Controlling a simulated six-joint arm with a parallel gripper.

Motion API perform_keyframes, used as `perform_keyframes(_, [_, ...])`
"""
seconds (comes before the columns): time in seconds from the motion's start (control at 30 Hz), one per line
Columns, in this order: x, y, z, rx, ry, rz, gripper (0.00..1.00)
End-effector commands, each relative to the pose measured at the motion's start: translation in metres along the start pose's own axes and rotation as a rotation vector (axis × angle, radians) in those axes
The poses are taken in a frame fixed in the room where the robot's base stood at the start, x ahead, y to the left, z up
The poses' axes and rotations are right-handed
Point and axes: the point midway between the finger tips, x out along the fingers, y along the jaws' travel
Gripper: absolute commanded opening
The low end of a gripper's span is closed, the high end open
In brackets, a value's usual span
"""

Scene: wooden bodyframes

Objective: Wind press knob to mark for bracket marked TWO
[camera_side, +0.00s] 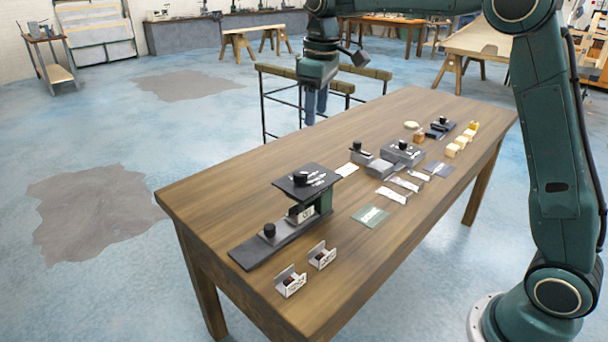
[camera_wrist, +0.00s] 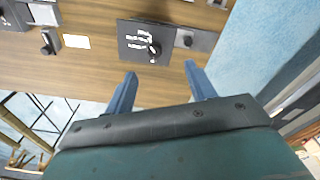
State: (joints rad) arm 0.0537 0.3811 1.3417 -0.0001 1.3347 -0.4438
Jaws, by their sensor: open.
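The press (camera_side: 317,198) stands on a long dark base near the left end of the table. Its black top plate (camera_side: 292,186) carries a dark knob (camera_side: 301,177) and white markings too small to read; in the wrist view the knob (camera_wrist: 154,48) sits beside white label lines. Two small metal brackets, one nearer (camera_side: 290,283) and one farther (camera_side: 321,256), stand on the table in front of the press; their marks are not legible.
A second black knob (camera_side: 269,230) stands on the base's left part. Grey fixtures (camera_side: 403,152), pale strips and a green card (camera_side: 370,215) lie farther right on the table. Dark rails (camera_side: 355,94) stand behind the table. The table's left back is clear.

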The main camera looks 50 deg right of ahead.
Motion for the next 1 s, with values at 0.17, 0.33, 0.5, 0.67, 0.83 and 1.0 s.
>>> perform_keyframes(0.17, [0.027,0.016,-0.026,-0.042,-0.041,-0.02,0.55])
perform_keyframes(0.33, [0.044,0.025,-0.039,-0.069,-0.065,-0.034,0.55])
perform_keyframes(0.5, [0.05,0.028,-0.044,-0.081,-0.074,-0.039,0.55])
perform_keyframes(0.67, [0.051,0.028,-0.044,-0.082,-0.075,-0.04,0.55])
perform_keyframes(0.83, [0.055,0.028,-0.043,-0.081,-0.075,-0.04,0.55])
perform_keyframes(1.0, [0.068,0.027,-0.043,-0.081,-0.076,-0.04,0.55])
